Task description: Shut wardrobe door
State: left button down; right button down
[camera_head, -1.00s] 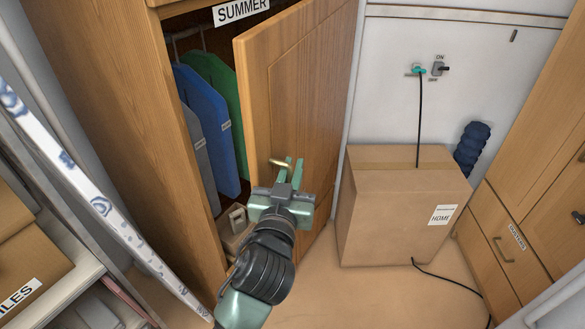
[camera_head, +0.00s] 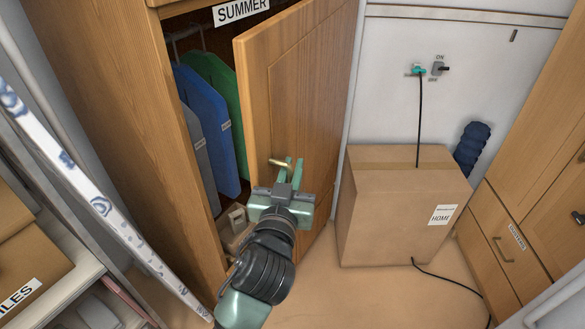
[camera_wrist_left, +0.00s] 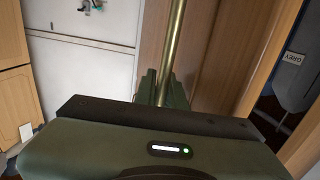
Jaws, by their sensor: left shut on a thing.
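The wardrobe door (camera_head: 300,95) is wooden and hinged on its right side. It stands well open from the wardrobe (camera_head: 110,75), which carries a "SUMMER" label. The door's brass handle (camera_head: 281,163) is near its free edge. My left gripper (camera_head: 291,170) is shut on this handle. In the left wrist view the handle (camera_wrist_left: 175,45) runs upward as a brass bar from between the fingers of my left gripper (camera_wrist_left: 161,88). The fingertips' contact is partly hidden by the gripper body. My right gripper is not in view.
Grey, blue (camera_head: 205,125) and green garments hang inside the wardrobe, above a small box (camera_head: 237,220). A cardboard box (camera_head: 400,210) labelled "HOME" stands right of the door, with a black cable. Shelving is at left; drawers (camera_head: 505,250) are at right.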

pick_arm(q)
jog(key=shift+a, duration=0.1)
jog(key=w+a+p, duration=0.1)
jog(key=w+a, duration=0.1)
jog(key=a, duration=0.4)
jog(key=w+a+p, duration=0.2)
jog(key=w+a, duration=0.1)
jog(key=a, duration=0.3)
jog(key=shift+w+a, duration=0.3)
jog(key=shift+a, duration=0.05)
jog(key=shift+r, duration=0.1)
jog(key=c, duration=1.8)
grip_release()
jog(key=shift+a, duration=0.1)
jog(key=s, duration=0.2)
jog(key=s+b, duration=0.1)
jog(key=s, duration=0.2)
jog(key=s+a+b, duration=0.1)
jog(key=s, duration=0.1)
jog(key=shift+s+a, duration=0.1)
jog(key=shift+s, duration=0.3)
